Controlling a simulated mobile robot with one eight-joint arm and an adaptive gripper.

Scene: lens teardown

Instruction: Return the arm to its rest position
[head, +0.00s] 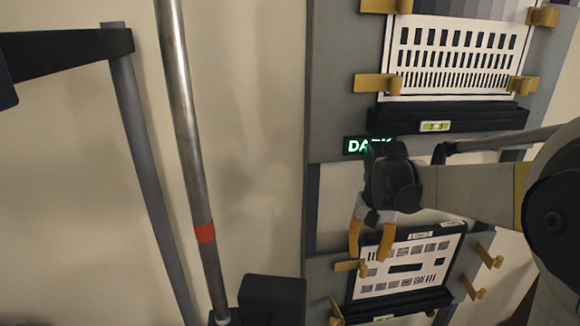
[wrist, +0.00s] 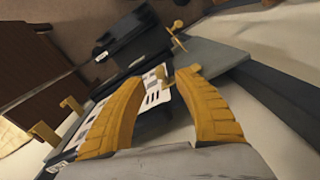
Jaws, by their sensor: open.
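My arm reaches in from the right in the head view. My gripper (head: 370,245) points down, with its yellow fingers in front of the upper left part of the lower chart (head: 410,268). In the wrist view my gripper (wrist: 160,85) has its fingers spread with nothing between them. The white chart (wrist: 150,100) shows behind the fingers. I cannot tell whether a finger touches the chart or its yellow clip (head: 350,265).
An upper chart (head: 455,58) is held by yellow clips above a black ledge (head: 450,117) with a green level. A green lit sign (head: 358,145) is partly hidden by my wrist. A metal pole (head: 185,120) with a red band stands left. Bare wall lies between pole and panel.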

